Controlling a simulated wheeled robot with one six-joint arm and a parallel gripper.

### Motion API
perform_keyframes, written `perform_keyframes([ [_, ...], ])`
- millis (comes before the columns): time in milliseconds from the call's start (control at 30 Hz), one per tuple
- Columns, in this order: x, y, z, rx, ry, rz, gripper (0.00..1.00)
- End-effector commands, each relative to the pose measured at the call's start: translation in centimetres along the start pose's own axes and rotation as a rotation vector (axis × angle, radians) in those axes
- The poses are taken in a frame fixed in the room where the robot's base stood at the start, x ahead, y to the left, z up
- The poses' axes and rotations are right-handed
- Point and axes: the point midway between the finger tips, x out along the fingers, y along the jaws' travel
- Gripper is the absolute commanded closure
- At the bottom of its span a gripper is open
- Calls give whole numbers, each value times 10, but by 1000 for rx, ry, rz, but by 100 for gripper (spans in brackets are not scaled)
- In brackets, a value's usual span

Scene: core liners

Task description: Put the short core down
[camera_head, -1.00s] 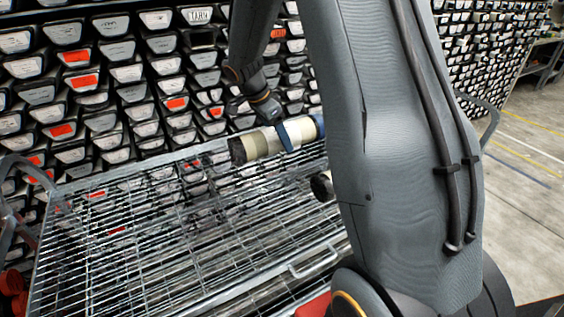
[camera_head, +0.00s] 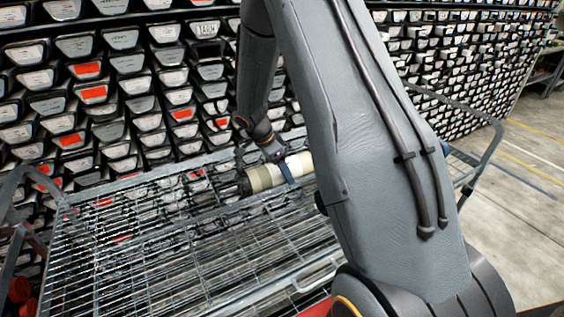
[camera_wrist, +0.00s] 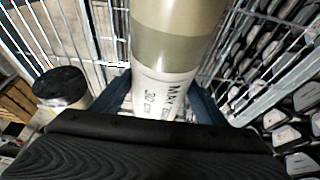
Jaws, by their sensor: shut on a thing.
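The short core (camera_head: 262,179) is a cream and olive cylinder with a dark end, lying roughly level over the far right part of the wire cart (camera_head: 150,178). My gripper (camera_head: 285,170) is shut around it from above, its blue fingers on either side. In the wrist view the core (camera_wrist: 178,45) runs between the fingers (camera_wrist: 165,100), with printed lettering on its white part. I cannot tell whether the core touches the wire mesh. The core's right end is partly hidden behind my arm in the head view.
A second core with a dark end (camera_wrist: 62,85) lies left of the held one in the wrist view; my arm mostly hides it in the head view. A wall of labelled bins (camera_head: 110,80) stands behind the cart. The left and middle mesh is bare.

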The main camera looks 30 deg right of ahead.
Motion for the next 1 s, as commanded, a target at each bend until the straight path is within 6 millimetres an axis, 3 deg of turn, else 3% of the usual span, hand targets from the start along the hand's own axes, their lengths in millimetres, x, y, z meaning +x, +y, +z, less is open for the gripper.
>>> perform_keyframes([
  [600,10,-2,5,-1,2,-4,96],
  [633,11,0,6,-2,0,0,29],
  [733,11,0,6,-2,0,0,15],
  [1000,11,0,6,-2,0,0,15],
])
